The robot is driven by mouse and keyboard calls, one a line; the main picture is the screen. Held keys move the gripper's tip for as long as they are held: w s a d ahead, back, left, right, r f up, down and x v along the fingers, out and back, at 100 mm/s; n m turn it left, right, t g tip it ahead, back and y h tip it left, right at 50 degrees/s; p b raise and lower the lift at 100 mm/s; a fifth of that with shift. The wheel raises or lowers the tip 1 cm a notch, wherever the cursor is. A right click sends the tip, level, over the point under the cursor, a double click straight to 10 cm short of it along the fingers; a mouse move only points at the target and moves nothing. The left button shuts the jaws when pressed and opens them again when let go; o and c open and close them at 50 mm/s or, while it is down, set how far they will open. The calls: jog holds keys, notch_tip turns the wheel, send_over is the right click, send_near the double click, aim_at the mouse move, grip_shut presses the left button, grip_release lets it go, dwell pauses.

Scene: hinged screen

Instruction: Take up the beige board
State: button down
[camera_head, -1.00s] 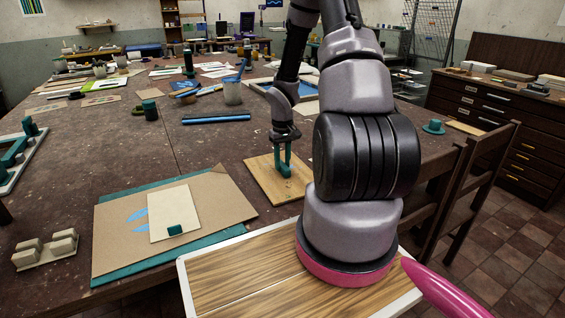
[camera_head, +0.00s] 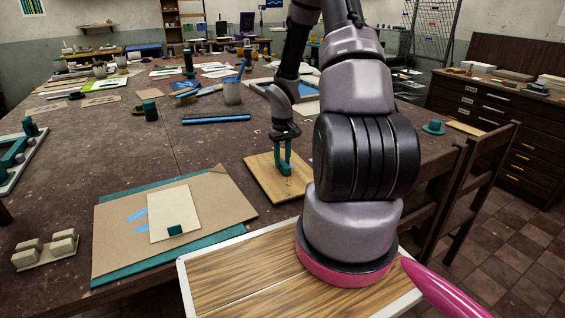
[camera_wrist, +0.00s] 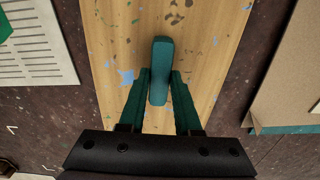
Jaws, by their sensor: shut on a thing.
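The beige board (camera_head: 267,184) is a light wooden panel with blue and grey paint flecks, lying flat on the table right of centre. A teal upright handle (camera_wrist: 160,68) stands on it. My gripper (camera_head: 284,164) reaches down over the board, and its teal fingers are shut on the handle from both sides. In the wrist view, the fingers (camera_wrist: 160,88) flank the handle's near part, and the board (camera_wrist: 205,45) runs beneath. I see no clear gap between board and table.
A brown sheet (camera_head: 212,203) on a teal board, with a cream plate (camera_head: 170,226) bearing a teal block, lies left of the beige board. A wooden chair (camera_head: 470,185) stands at right.

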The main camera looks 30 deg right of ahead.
jog(key=shift+r, duration=2.1)
